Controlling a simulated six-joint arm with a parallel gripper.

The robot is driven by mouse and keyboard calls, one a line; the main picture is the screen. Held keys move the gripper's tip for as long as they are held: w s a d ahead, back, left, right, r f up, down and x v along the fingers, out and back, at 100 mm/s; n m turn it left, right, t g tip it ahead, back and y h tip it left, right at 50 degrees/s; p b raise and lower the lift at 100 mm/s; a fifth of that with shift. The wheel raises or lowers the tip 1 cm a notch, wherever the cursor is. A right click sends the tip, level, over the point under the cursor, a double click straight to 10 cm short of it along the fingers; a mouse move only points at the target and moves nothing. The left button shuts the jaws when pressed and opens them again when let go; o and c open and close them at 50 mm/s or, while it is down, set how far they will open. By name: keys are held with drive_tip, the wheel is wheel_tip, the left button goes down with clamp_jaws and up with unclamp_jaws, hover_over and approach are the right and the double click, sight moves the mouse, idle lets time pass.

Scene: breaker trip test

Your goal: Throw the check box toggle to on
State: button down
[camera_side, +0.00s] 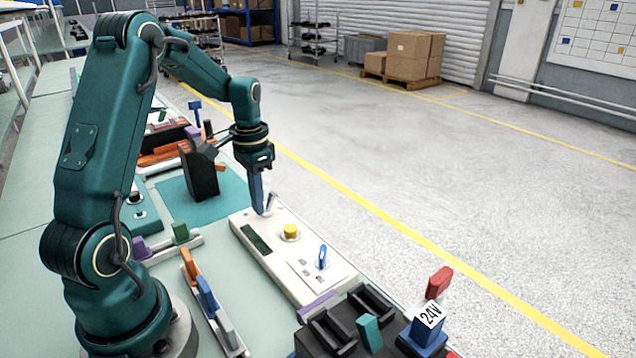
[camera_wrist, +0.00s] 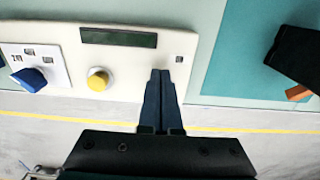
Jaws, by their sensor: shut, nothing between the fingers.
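The check box (camera_side: 262,268) is a long cream-white box on the bench; it also fills the upper left of the wrist view (camera_wrist: 130,62). It has a dark display (camera_side: 257,238), a yellow button (camera_side: 291,232) and a blue knob (camera_side: 322,256). A small grey lever, apparently the toggle (camera_side: 270,199), stands at the far end beside my fingers. Its on or off position cannot be told. My gripper (camera_side: 263,211) points down at that end, shut and empty, with its tips close to the toggle. In the wrist view my blue fingers (camera_wrist: 160,73) hide the toggle.
A black device (camera_side: 201,170) stands on a teal mat (camera_side: 178,204) beyond the box. A dark tray (camera_side: 330,334) and a blue block labelled 24V (camera_side: 428,322) are at the near end. Coloured clips (camera_side: 207,298) lie left of the box. Open floor lies right.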

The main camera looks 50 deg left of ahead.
drive_tip(key=shift+s+f, duration=0.2)
drive_tip(key=shift+s, duration=0.2)
idle(0.3)
drive_tip(key=c, duration=1)
unclamp_jaws()
drive_tip(key=shift+c, duration=0.2)
drive_tip(key=shift+r, duration=2.6)
